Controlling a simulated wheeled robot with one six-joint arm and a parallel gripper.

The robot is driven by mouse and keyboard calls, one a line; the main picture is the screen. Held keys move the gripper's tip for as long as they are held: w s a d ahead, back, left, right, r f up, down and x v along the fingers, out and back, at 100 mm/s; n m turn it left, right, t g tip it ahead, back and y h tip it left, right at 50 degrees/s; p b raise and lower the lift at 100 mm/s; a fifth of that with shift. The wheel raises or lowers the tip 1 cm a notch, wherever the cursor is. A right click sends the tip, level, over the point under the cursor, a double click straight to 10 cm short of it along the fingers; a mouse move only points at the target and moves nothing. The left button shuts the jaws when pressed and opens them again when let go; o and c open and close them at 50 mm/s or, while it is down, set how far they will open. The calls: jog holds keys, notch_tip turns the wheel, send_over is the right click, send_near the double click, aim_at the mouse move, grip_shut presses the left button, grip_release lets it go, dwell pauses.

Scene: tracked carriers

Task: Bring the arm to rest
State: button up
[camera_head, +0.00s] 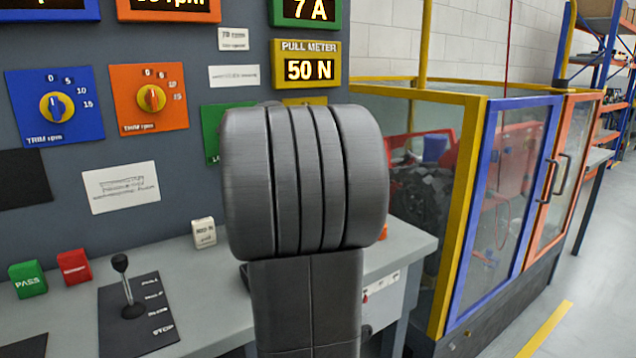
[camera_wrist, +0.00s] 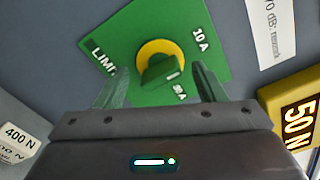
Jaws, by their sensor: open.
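My gripper (camera_wrist: 161,82) is open in the wrist view. Its two fingers stand apart on either side of a green knob (camera_wrist: 158,70) with a yellow ring, on a green plate (camera_wrist: 125,45) marked "LIMI…", 10 A and what looks like 20 A. I see no finger clearly touching the knob. In the head view my dark grey arm covers the gripper and the knob; only the left part of the green plate (camera_head: 212,125) shows beside it.
The panel also has blue (camera_head: 55,105) and orange (camera_head: 150,98) trim dials and a yellow pull meter (camera_head: 306,64) reading 50 N. A glazed enclosure (camera_head: 500,190) stands right, with open floor beyond.

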jog(key=m+p, duration=1)
jog(key=m, duration=0.2)
jog(key=shift+w+d+r+p, duration=0.1)
jog(key=shift+p, duration=0.2)
